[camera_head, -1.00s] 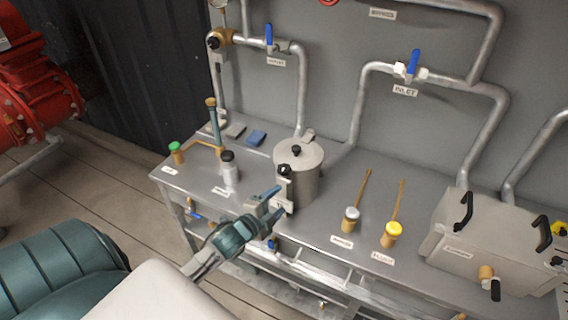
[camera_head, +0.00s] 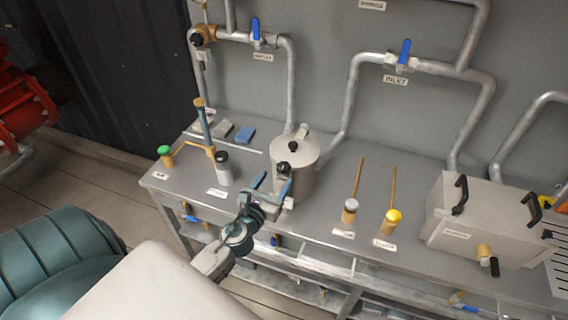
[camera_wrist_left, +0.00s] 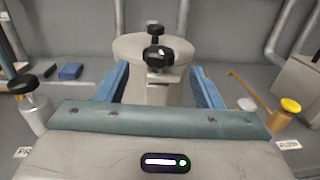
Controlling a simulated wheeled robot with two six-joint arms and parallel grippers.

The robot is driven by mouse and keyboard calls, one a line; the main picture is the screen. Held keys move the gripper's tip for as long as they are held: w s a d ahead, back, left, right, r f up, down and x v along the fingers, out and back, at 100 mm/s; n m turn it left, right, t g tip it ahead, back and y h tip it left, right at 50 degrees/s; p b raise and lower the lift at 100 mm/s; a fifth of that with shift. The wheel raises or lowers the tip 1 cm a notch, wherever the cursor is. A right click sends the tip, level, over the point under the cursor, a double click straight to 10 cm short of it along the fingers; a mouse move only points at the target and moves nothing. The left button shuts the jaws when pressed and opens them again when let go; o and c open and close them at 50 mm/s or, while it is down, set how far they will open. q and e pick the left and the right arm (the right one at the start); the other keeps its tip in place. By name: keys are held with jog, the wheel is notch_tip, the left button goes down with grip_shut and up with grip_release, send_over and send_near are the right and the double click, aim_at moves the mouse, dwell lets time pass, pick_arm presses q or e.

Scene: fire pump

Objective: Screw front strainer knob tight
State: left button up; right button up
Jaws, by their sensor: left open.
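The strainer (camera_head: 296,158) is a grey metal pot on the bench with a black knob on its lid and a black front knob (camera_head: 284,168) on its near side. In the left wrist view the front knob (camera_wrist_left: 157,56) is a dark lobed handle in front of the pot, roughly centred between my blue fingers. My left gripper (camera_head: 270,182) is open, its two fingers pointing at the strainer's front, one on each side of the knob's line. The fingers look apart from the knob; the exact gap in depth is hard to tell. My right gripper is not in view.
A grey bottle with a black cap (camera_head: 223,168) stands left of the strainer. Two brass-based items with rods, one white-capped (camera_head: 349,210) and one yellow-capped (camera_head: 391,220), stand right. A lidded metal box (camera_head: 480,225) is farther right. Pipes run along the wall behind.

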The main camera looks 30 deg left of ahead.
aim_at(280, 172)
pick_arm(q)
jog(key=w, duration=0.3)
jog(key=w+a+p, duration=0.1)
jog(key=w, duration=0.2)
jog(key=shift+w+a, duration=0.1)
jog(key=shift+w, duration=0.5)
jog(key=shift+c, duration=0.4)
jog(key=c, duration=0.9)
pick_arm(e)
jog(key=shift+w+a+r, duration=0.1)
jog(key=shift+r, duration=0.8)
pick_arm(q)
jog(key=shift+m+h, duration=0.3)
jog(key=shift+h, duration=0.3)
